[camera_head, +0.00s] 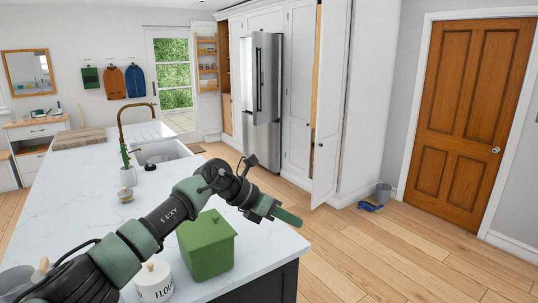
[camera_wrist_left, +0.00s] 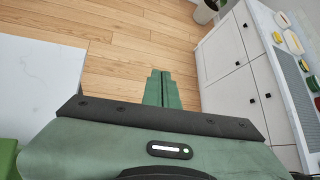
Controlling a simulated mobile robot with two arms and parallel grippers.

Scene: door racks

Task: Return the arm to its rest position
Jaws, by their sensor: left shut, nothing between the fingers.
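My left arm comes in from the lower left in the head view and reaches over the white island counter (camera_head: 85,185). Its left gripper (camera_head: 290,218) sticks out past the counter's right edge, above the wooden floor. In the left wrist view the green fingers of the left gripper (camera_wrist_left: 162,85) are together with nothing between them. My right gripper is in neither view.
A green box (camera_head: 207,247) and a white flour jar (camera_head: 154,281) stand on the counter close to my left arm. A tall cabinet door (camera_head: 327,110) stands open beyond. A brown door (camera_head: 470,115) is at right. The floor between is mostly clear.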

